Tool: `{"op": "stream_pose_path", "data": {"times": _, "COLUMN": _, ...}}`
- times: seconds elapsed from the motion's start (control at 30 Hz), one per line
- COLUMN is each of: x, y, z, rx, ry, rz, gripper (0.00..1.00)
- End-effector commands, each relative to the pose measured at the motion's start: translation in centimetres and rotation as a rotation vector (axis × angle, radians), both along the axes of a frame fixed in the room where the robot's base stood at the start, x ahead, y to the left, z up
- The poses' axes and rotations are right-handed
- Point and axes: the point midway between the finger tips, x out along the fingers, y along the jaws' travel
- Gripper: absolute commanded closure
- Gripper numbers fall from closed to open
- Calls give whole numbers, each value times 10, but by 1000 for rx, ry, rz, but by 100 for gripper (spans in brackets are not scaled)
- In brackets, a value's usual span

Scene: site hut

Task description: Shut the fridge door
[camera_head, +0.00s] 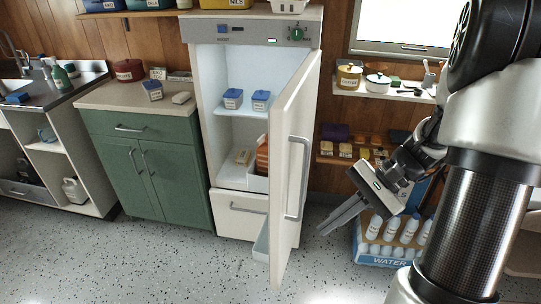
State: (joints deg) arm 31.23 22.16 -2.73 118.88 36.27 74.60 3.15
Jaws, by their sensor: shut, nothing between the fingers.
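The fridge (204,120) stands at the back middle, white, with a grey control strip along its top. Its door (283,180) is hinged on the right and stands wide open, swung out toward me. A long metal handle (299,178) runs down the door's right-hand face. Inside, small blue boxes (247,99) sit on the upper shelf and orange-brown items lie lower down. My gripper (338,222) is shut and empty, to the right of the door's lower part. It appears apart from the door, its fingers pointing down and left.
A water-bottle crate (392,250) stands on the floor right of the door, behind my gripper. Green cabinets (150,160) with a counter stand left of the fridge. The speckled floor (180,265) in front is clear.

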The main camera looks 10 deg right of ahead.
Motion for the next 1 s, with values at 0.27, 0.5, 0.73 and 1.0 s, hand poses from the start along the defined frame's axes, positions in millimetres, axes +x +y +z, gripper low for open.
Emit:
{"op": "stream_pose_path", "data": {"times": 0.27, "x": 19, "y": -39, "z": -75, "rx": 551, "ry": 252, "rz": -440, "gripper": 100}}
{"op": "stream_pose_path", "data": {"times": 0.5, "x": 27, "y": -67, "z": -105, "rx": 823, "ry": 307, "rz": -639, "gripper": 100}}
{"op": "stream_pose_path", "data": {"times": 0.73, "x": 34, "y": -58, "z": -108, "rx": 856, "ry": 312, "rz": -661, "gripper": 100}}
{"op": "stream_pose_path", "data": {"times": 1.0, "x": 56, "y": -7, "z": -109, "rx": 854, "ry": 313, "rz": -657, "gripper": 100}}
